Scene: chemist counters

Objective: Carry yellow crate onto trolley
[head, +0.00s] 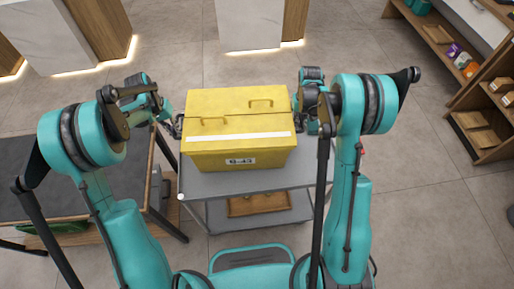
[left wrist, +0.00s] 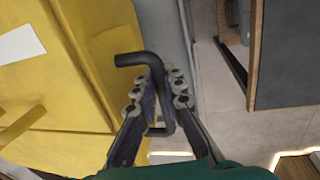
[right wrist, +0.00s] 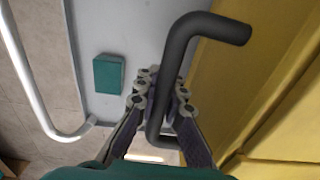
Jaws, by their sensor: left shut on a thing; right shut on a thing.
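The yellow crate (head: 238,130) has a closed lid with two yellow handles, a white stripe and a small label on its front. In the head view it is over the top of the grey trolley (head: 225,183); I cannot tell whether it rests on it or hangs just above. My left gripper (head: 178,126) is at the crate's left side. In the left wrist view its fingers (left wrist: 160,95) are shut on a dark side handle (left wrist: 128,59). My right gripper (head: 299,128) is at the right side. In the right wrist view its fingers (right wrist: 163,95) are shut on the other dark handle (right wrist: 222,28).
A dark-topped table (head: 50,180) stands left of the trolley. The trolley's lower shelf holds a brown wooden tray (head: 257,204). A small teal block (right wrist: 108,73) lies on the grey surface beside the crate. Wooden shelves (head: 485,120) stand at right; floor between is clear.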

